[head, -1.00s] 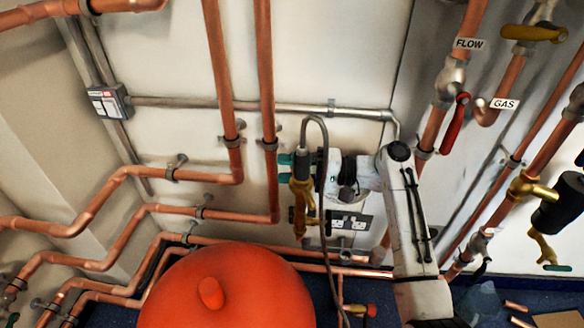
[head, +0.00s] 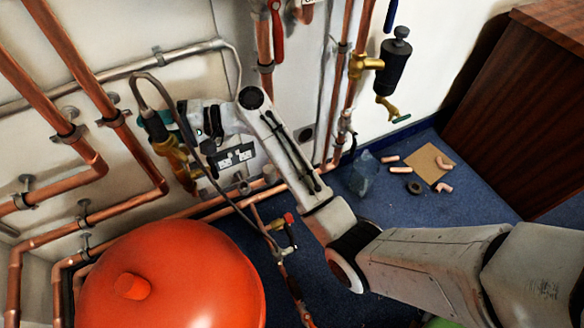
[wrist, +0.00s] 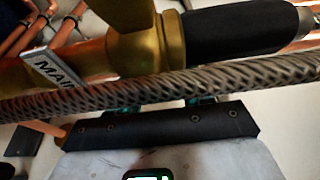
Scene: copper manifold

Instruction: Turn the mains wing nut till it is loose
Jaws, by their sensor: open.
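The brass mains fitting (head: 173,157) hangs upright at the wall in the head view. It also fills the top of the wrist view (wrist: 175,35), with a black sleeve on its right and a partly cut-off label beginning "MA". A braided hose (wrist: 230,78) crosses in front of it, and I see this hose loop over the fitting in the head view. My gripper (head: 160,118) is at the fitting's upper part, jaws open, its teal fingers partly hidden by fitting and hose. In the wrist view the fingers of my gripper (wrist: 171,101) show behind the hose. I cannot make out the wing nut.
A red tank (head: 185,275) stands below the fitting. Copper pipes (head: 120,135) line the wall at left. A black filter on a brass tap (head: 392,68) hangs at right. A clear jug (head: 363,175) and pipe offcuts lie on the blue floor near a wooden cabinet (head: 520,110).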

